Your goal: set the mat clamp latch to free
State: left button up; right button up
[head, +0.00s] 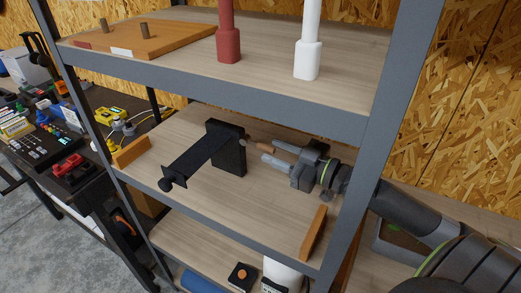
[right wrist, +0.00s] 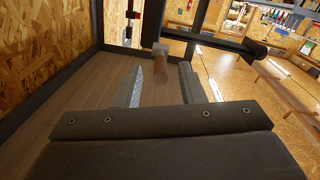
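The mat clamp (head: 228,158) is a black upright block on the middle shelf in the head view. A long black bar runs from it towards the lower left and ends in a round knob (head: 170,182). A short wood-coloured peg (right wrist: 160,62) shows ahead of my right gripper in the right wrist view, against the dark clamp. My right gripper (head: 264,152) is just right of the block, pointing at it, fingers apart. In the right wrist view its open fingers (right wrist: 161,84) flank the line to the peg; I cannot tell whether they touch it. My left gripper is out of view.
The middle shelf (head: 262,205) has wooden end blocks (head: 131,151) (head: 314,233). The grey upper shelf edge (head: 220,90) lies above, and a grey post (head: 385,110) stands near my right arm. Red (head: 229,43) and white (head: 308,58) handles stand on the upper shelf.

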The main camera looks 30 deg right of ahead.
aim_at(260, 143)
jog(key=shift+x, duration=2.5)
jog(key=shift+c, duration=0.2)
grip_shut()
